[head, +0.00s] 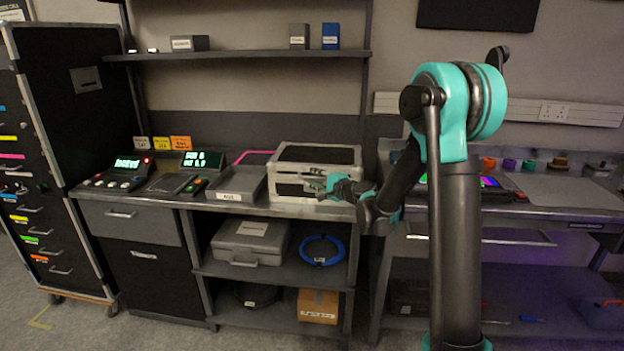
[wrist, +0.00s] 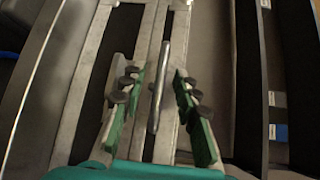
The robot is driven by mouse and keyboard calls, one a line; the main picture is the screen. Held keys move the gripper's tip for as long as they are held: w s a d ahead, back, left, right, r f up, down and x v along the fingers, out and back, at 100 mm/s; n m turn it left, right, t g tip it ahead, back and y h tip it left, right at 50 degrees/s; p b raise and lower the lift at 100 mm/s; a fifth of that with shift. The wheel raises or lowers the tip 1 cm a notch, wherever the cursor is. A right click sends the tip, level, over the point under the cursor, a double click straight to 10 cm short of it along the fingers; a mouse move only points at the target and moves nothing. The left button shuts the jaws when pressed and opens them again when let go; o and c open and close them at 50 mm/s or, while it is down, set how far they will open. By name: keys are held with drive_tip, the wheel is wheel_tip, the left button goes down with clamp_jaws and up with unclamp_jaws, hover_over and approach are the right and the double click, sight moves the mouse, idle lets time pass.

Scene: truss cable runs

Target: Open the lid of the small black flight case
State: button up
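The small black flight case (head: 318,153) with silver edges stands on the workbench in the head view, its lid down. My gripper (head: 318,183) is at the front face of the case, partly covering it. In the wrist view my gripper (wrist: 160,75) is open, with a green-padded finger on each side of a thin metal bar (wrist: 158,88), which looks like the case's handle or latch. The fingers appear apart from the bar. Silver edging and dark panels of the case (wrist: 75,85) run past the fingers. Whether the bar touches anything is unclear.
A grey tray (head: 238,184) sits left of the case, with control consoles (head: 120,178) further left. A shelf (head: 240,55) hangs above. A grey toolcase (head: 250,243) and a blue cable coil (head: 322,250) lie on the shelf below the bench.

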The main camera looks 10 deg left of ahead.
drive_tip(key=shift+w+a, duration=0.25)
drive_tip(key=shift+c, duration=0.4)
clamp_jaws()
